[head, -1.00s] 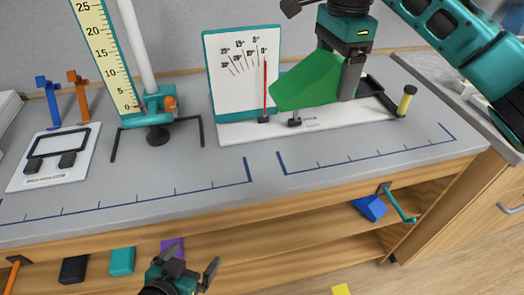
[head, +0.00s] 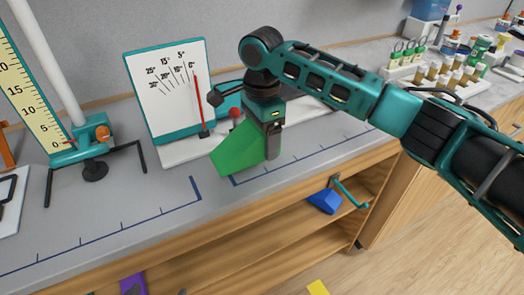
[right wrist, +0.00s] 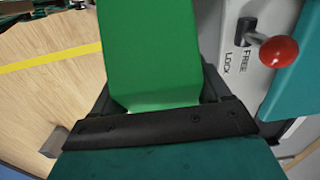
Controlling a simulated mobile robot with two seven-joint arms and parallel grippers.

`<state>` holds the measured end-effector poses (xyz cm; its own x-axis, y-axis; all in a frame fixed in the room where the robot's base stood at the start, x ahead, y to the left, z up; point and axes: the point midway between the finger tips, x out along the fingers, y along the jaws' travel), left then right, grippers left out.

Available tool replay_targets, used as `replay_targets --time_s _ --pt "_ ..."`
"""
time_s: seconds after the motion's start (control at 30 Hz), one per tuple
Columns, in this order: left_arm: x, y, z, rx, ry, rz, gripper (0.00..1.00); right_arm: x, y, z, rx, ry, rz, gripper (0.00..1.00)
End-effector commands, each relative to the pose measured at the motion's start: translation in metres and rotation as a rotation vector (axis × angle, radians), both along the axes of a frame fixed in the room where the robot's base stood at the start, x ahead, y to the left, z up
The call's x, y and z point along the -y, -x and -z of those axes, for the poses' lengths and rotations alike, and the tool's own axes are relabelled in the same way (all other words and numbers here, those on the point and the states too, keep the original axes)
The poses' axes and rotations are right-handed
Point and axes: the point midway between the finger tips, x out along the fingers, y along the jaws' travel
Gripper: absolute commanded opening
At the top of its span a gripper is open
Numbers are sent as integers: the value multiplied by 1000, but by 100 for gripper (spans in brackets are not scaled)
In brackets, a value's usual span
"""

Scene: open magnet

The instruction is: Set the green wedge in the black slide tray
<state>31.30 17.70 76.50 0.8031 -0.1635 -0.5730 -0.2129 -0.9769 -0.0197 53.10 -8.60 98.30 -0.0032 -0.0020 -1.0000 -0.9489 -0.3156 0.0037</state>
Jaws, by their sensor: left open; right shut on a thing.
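The green wedge (head: 238,152) is in my right gripper (head: 270,145), which is shut on it and holds it over the front part of the bench, before the white base of the angle board. In the right wrist view the wedge (right wrist: 152,50) sits between the two fingers (right wrist: 160,108). The black slide tray is largely or wholly hidden behind my right arm, so I cannot make it out.
The angle board (head: 170,85) with a red needle stands behind. A red-knobbed lever (right wrist: 278,51) is beside the wedge, marked FREE and LOCK. A stand with a yellow ruler is at left. A blue block (head: 325,200) lies on the shelf below. Racked vials (head: 460,75) stand at back right.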

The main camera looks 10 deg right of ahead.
Motion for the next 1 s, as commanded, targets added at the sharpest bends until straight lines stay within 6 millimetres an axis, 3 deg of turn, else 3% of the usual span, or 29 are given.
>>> replay_targets --time_s 0.3,0.67,0.7,0.9,1.0 --pt "0 -2 3 4 0 -1 100 1 0 41 -2 2 0 47" --pt "0 -5 -3 11 0 -1 100 0 1 44 -2 0 0 47" --pt "0 -5 -2 11 0 -1 100 0 0 44 -1 -1 0 80" --pt "0 -5 -1 11 0 -1 100 0 0 44 -1 0 0 99" --pt "0 -5 -1 11 0 -1 100 0 0 44 -1 0 -1 100"
